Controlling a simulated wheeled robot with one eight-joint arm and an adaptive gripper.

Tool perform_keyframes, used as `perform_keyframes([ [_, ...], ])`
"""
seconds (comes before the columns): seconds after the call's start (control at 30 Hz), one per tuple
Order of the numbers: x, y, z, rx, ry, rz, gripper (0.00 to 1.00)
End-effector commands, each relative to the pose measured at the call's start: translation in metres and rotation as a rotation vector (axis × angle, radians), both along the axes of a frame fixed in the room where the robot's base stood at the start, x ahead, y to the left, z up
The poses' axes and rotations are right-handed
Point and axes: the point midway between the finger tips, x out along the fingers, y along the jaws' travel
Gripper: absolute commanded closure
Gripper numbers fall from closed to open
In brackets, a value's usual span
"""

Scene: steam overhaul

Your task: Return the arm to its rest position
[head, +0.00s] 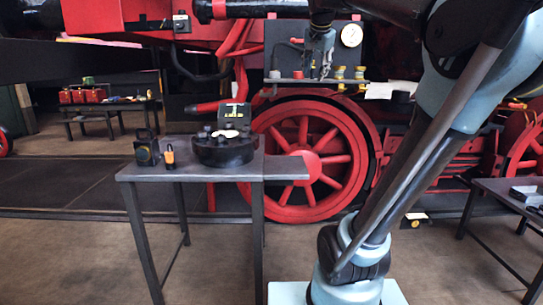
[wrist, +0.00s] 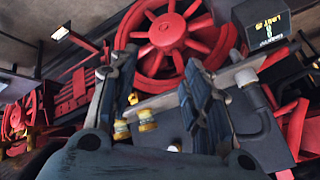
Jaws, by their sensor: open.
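My gripper (head: 322,70) hangs at the top middle of the head view, in front of a grey panel with a round gauge (head: 351,35). In the wrist view the two dark fingers of my gripper (wrist: 160,80) stand apart with nothing held between them. Yellow-and-white fittings (wrist: 146,120) show beyond the gap between the fingers. My arm runs from the blue base at the lower right up and out of the top of the head view, and its upper part is cut off.
A metal table (head: 220,173) carries a black round flanged part (head: 224,152), a lantern (head: 146,150) and a small orange-handled item (head: 169,156). A narrow shelf (head: 315,81) holds brass-coloured fittings (head: 339,75). A red locomotive wheel (head: 300,135) stands behind. Another table (head: 490,190) is at right.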

Motion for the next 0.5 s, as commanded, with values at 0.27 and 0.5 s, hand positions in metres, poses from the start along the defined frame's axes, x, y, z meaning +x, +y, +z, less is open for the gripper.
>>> perform_keyframes([
  [0.27,-0.08,-0.024,-0.156,-0.141,0.172,0.195,0.56],
  [0.5,-0.155,-0.036,-0.283,-0.22,0.306,0.386,0.56],
])
